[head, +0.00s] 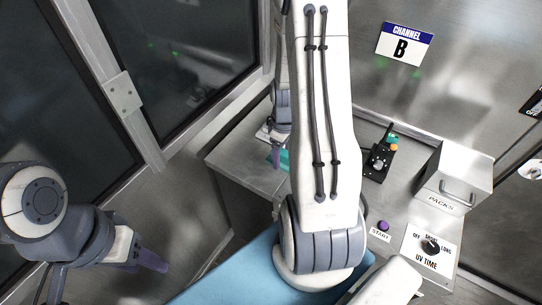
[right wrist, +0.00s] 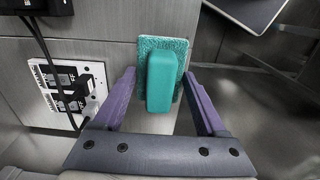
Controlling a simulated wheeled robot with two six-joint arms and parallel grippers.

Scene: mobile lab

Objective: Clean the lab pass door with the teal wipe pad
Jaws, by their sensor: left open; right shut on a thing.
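The teal wipe pad (right wrist: 160,72) has a raised block handle. In the right wrist view it lies between the purple fingers of my right gripper (right wrist: 162,85), which is shut on it. In the head view, my right gripper (head: 276,152) is partly hidden by my arm, with a bit of the teal pad (head: 284,160) beside it over the grey counter. My left gripper (head: 140,258) is open and empty at the lower left. Dark glazed panels (head: 185,45) in metal frames stand at the left; I cannot tell which is the lab pass door.
The steel counter (head: 250,165) holds a black device (head: 378,160), a PACKS box (head: 455,175), a purple START button (head: 383,225) and a UV TIME dial panel (head: 430,245). A CHANNEL B sign (head: 404,44) is behind. An outlet panel (right wrist: 62,92) with cables is left of the pad.

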